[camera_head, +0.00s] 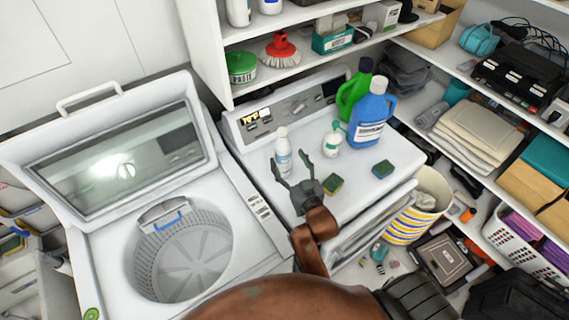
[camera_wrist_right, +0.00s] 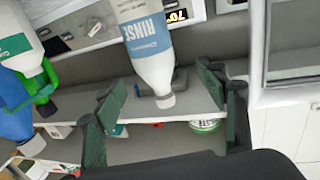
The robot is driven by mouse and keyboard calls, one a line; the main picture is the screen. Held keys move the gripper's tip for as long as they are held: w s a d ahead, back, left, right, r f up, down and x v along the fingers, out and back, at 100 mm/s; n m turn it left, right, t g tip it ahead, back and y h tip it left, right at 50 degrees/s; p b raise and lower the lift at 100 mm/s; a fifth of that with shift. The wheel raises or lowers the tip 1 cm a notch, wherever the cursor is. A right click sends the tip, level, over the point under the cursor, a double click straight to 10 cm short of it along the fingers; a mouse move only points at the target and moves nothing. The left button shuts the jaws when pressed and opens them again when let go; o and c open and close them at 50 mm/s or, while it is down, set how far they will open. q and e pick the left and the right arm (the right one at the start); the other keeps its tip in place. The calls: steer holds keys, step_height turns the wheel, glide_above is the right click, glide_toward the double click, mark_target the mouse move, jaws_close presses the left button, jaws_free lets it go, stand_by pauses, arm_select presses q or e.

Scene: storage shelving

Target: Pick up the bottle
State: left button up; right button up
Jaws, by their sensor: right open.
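A slim white bottle (camera_head: 282,152) stands on the white machine top; its label reads RINSE in the right wrist view (camera_wrist_right: 146,35), where it looks upside down. My right gripper (camera_head: 288,162) is open and empty. In the head view its two fingers lie on either side of the bottle's lower part. In the right wrist view the bottle is beyond the spread fingertips (camera_wrist_right: 157,88); contact is not seen. A small white bottle (camera_head: 332,140), a green bottle (camera_head: 352,90) and a blue bottle (camera_head: 371,112) stand farther right. My left gripper is not in view.
Two sponges (camera_head: 333,184) (camera_head: 383,169) lie on the machine top, one close to my right gripper. An open washer (camera_head: 90,250) is at the left. A shelf (camera_head: 300,14) with a brush and tubs overhangs the back. A striped bin (camera_head: 420,205) stands right.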

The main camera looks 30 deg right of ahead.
mark_target(282, 147)
steer(key=w, duration=0.2)
steer(key=w+d+f, duration=0.1)
steer(key=w, duration=0.4)
steer(key=shift+w+d+f+p, duration=0.15)
steer(key=shift+f+p, duration=0.05)
steer(key=shift+p, duration=0.1)
steer(key=shift+c, duration=0.3)
jaws_close()
steer(key=shift+r, duration=0.1)
stand_by(0.4)
